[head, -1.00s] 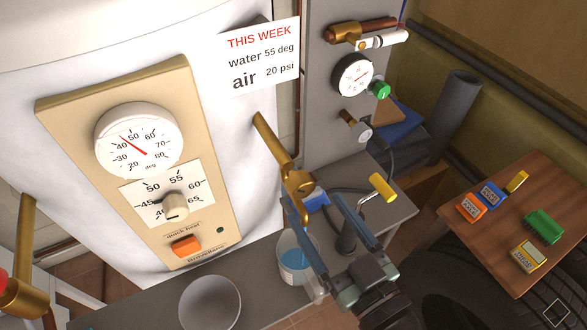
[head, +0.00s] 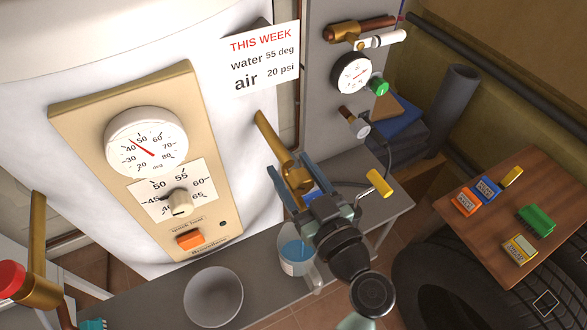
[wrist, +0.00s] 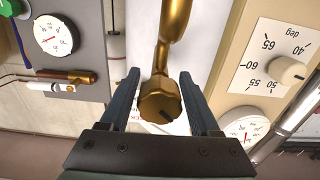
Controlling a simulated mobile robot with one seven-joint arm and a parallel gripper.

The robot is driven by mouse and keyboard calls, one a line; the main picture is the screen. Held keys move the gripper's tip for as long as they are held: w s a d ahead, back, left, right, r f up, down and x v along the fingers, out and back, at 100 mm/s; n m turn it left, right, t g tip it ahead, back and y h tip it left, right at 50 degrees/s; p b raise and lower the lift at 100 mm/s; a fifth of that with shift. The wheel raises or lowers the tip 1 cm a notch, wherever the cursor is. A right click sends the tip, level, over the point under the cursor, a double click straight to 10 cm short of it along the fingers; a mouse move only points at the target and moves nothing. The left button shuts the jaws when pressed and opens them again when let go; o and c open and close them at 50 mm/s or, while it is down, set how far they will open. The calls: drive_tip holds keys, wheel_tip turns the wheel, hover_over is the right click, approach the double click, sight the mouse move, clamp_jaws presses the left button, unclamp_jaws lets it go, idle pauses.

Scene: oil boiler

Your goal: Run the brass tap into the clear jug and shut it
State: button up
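The brass tap (head: 268,133) slopes out from the white boiler, and its round brass knob (wrist: 158,101) shows in the wrist view. My gripper (head: 287,158) is open, one finger on each side of the knob, with a visible gap on both sides in the wrist view (wrist: 160,76). The clear jug (head: 291,265) stands on the grey bench below the tap and holds blue liquid. My gripper hides the tap's outlet and part of the jug, so I cannot tell whether liquid is running.
A pale round bowl (head: 213,296) stands left of the jug on the grey bench (head: 155,300). A yellow-handled lever (head: 380,184) stands close on the right. Another brass fitting with a red knob (head: 12,279) is at far left. A wooden table (head: 490,230) with small coloured boxes is at right.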

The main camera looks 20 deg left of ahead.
clamp_jaws()
drive_tip(key=m+b, duration=0.1)
drive_tip(key=m, duration=0.8)
drive_tip(key=shift+s+a, duration=0.1)
idle(0.4)
idle(0.5)
drive_tip(key=shift+o, duration=1.9)
unclamp_jaws()
